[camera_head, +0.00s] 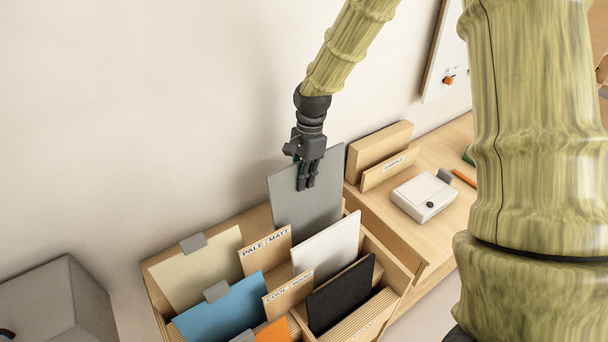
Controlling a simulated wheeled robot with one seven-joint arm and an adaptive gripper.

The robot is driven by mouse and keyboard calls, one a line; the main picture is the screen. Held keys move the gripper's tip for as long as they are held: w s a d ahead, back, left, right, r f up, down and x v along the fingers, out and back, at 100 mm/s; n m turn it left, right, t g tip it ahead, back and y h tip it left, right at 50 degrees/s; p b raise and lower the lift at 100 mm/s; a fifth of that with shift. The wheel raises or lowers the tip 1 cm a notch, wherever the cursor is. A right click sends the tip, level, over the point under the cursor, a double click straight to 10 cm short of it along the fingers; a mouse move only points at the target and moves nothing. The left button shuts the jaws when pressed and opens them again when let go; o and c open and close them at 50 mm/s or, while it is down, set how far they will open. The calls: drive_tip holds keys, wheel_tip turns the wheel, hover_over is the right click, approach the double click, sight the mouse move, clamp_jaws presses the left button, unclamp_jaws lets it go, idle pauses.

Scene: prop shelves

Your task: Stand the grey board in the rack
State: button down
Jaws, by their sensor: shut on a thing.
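The grey board (310,210) is upright at the back right of the wooden rack (153,294). My gripper (306,184) is shut on the board's upper part, with the fingers on its front face. The board's lower edge is hidden behind a white board (328,246) and a card reading "PALE MATT" (266,251). I cannot tell whether that edge is inside a slot or touches the rack floor.
The rack also holds a cream board (195,268), a blue board (226,308), a black board (341,296) and an orange one (273,331). A wooden holder (380,152) and a white box (424,197) stand on the right table. A grey box (58,305) is at lower left.

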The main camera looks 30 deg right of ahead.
sight(304, 206)
drive_tip(key=shift+f+b, duration=1.95)
drive_tip(key=shift+f, duration=3.65)
drive_tip(key=c, duration=1.5)
unclamp_jaws()
drive_tip(key=r, duration=0.4)
drive_tip(key=d+r, duration=0.1)
drive_tip(key=r, duration=0.3)
drive_tip(key=w+r, duration=0.1)
drive_tip(key=r, duration=0.2)
drive_tip(key=shift+w+d+r, duration=0.1)
drive_tip(key=shift+d+r, duration=0.25)
drive_tip(key=shift+r, duration=0.05)
